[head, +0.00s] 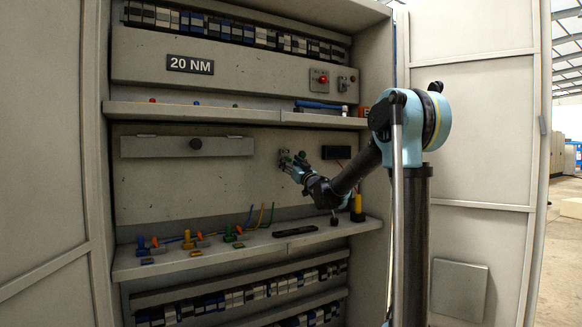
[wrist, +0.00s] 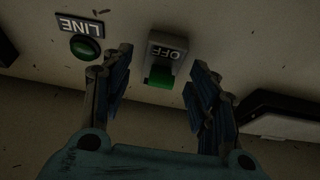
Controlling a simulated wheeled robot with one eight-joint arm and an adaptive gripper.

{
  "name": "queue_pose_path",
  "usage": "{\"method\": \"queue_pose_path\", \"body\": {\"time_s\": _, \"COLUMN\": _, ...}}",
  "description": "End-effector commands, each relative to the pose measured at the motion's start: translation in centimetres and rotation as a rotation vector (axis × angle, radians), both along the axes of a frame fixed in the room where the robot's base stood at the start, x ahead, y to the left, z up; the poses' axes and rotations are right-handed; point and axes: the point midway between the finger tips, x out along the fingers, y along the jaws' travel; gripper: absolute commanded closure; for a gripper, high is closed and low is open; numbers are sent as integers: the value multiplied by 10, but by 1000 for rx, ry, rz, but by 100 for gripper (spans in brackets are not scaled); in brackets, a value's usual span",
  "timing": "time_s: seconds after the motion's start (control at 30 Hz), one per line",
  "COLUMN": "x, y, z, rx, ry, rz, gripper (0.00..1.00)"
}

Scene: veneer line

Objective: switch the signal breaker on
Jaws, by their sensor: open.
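The signal breaker (wrist: 167,58) shows in the wrist view as a small grey housing on the cabinet's back panel. The word OFF reads upside down on it, and a green part sits just below the word in the picture. My gripper (wrist: 162,66) is open, with one finger on each side of the breaker in the picture; I cannot tell whether it touches it. In the head view my gripper (head: 292,164) is close to the middle panel and hides most of the breaker.
A LINE label (wrist: 80,23) and a green lamp (wrist: 84,47) are left of the breaker in the wrist view. A dark box (wrist: 282,115) is at the right. Below my arm, a shelf (head: 160,263) holds several coloured parts and cables. A 20 NM sign (head: 190,64) hangs above.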

Motion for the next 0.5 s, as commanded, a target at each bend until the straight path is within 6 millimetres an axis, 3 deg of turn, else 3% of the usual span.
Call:
{"method": "queue_pose_path", "body": {"time_s": 0.1, "x": 0, "y": 0, "z": 0, "rx": 0, "ry": 0, "rz": 0, "gripper": 48}}
{"method": "queue_pose_path", "body": {"time_s": 0.3, "x": 0, "y": 0, "z": 0, "rx": 0, "ry": 0, "rz": 0, "gripper": 90}}
{"method": "queue_pose_path", "body": {"time_s": 0.5, "x": 1, "y": -4, "z": 0, "rx": 1, "ry": 3, "rz": -2, "gripper": 90}}
